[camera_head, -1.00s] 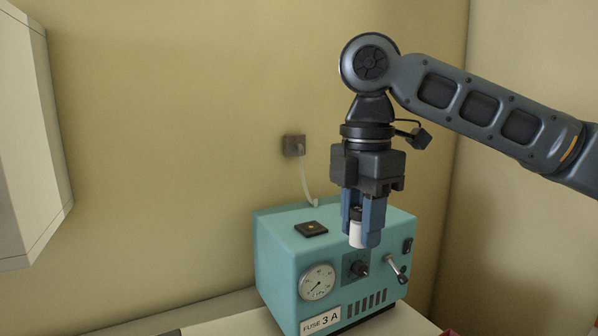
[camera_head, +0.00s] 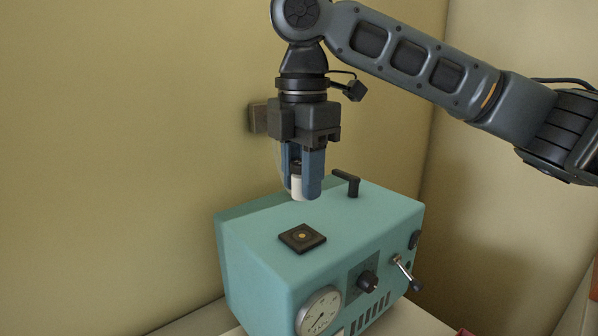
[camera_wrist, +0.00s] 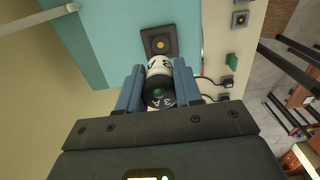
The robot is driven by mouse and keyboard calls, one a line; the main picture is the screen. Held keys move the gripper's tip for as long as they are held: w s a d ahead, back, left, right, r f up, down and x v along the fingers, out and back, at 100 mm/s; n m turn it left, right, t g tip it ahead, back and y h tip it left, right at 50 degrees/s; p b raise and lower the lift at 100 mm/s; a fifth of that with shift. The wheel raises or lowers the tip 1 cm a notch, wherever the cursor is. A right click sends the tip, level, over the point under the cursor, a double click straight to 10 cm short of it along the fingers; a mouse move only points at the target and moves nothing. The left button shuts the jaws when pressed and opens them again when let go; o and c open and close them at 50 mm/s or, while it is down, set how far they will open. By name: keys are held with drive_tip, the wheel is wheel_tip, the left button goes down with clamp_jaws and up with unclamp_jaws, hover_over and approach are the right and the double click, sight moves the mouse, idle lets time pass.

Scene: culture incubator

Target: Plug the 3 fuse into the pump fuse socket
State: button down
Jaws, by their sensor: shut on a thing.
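The fuse (camera_head: 299,186) is a white cylinder with a dark end, held upright between the blue fingers of my gripper (camera_head: 304,180). The pump fuse socket (camera_head: 303,237) is a dark square plate with a brass centre on top of the pump box (camera_head: 365,217). The fuse is above the box top, apart from the socket and a little behind it. In the wrist view the socket (camera_wrist: 159,43) lies just beyond the fuse.
A black handle (camera_head: 346,183) stands on the box top, right of my gripper. A gauge (camera_head: 318,312), a knob (camera_head: 368,282) and a lever (camera_head: 407,273) are on the front. A wall outlet (camera_head: 258,118) is behind my gripper.

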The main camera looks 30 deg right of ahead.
sight(302, 236)
drive_tip(key=shift+f, duration=0.15)
drive_tip(key=shift+f+b, duration=2.7)
drive_tip(key=shift+f, duration=0.1)
drive_tip(key=shift+p, duration=1.15)
drive_tip(key=shift+f, duration=0.5)
idle(0.5)
drive_tip(key=c, duration=0.7)
unclamp_jaws()
wheel_tip(302, 236, up, 8)
drive_tip(key=shift+f+b, duration=0.1)
drive_tip(key=shift+b, duration=0.35)
